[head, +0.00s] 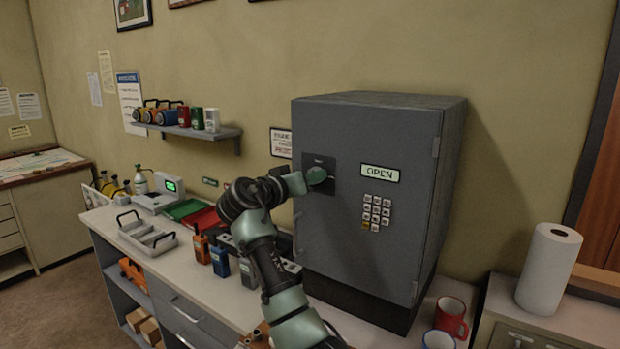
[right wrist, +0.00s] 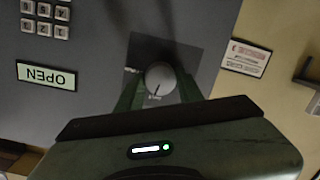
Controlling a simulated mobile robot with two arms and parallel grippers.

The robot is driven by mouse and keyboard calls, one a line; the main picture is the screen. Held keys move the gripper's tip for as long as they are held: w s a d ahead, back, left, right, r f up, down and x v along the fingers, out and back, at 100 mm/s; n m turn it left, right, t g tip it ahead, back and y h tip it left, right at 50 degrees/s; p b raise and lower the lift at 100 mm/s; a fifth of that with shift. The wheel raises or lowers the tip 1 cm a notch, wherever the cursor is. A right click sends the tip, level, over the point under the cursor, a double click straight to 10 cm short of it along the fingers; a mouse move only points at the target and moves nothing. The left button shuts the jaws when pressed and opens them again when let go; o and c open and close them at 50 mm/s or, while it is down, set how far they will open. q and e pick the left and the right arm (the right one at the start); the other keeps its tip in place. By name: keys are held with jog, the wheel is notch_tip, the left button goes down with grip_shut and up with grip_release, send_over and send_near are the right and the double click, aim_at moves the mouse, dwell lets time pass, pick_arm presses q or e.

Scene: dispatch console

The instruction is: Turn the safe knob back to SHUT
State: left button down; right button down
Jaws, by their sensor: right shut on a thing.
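The grey safe (head: 335,235) stands on the counter with its door closed against the body. Its lit display (head: 380,173) reads OPEN, and it shows upside down in the right wrist view (right wrist: 45,74). The round grey safe knob (right wrist: 160,76) sits on a dark square plate (right wrist: 138,50). A dark pointer line on the knob points toward the picture's bottom; the small plate labels are too blurred to read. My right gripper (head: 318,177) is at the knob, its fingers on either side, shut on it. In the head view the gripper mostly hides the knob. My left gripper is not in view.
A keypad (head: 376,212) is below the display. Radios, including an orange one (head: 201,244), stand on the counter below my right arm. A red mug (head: 451,317) and a paper towel roll (head: 549,268) are at the right. A wall shelf (head: 190,131) is at the left.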

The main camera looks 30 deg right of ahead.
jog(key=shift+r+n, duration=0.2)
jog(key=shift+n, duration=0.7)
jog(key=c, duration=1.1)
grip_release()
jog(key=shift+w, duration=0.1)
jog(key=shift+o, duration=0.9)
jog(key=shift+f+g, duration=0.1)
jog(key=shift+g, duration=0.2)
jog(key=f+b+v, duration=0.1)
jog(key=b+v, duration=0.2)
jog(key=v, duration=0.4)
jog(key=shift+s+a+r, duration=0.2)
jog(key=shift+a+r, duration=0.25)
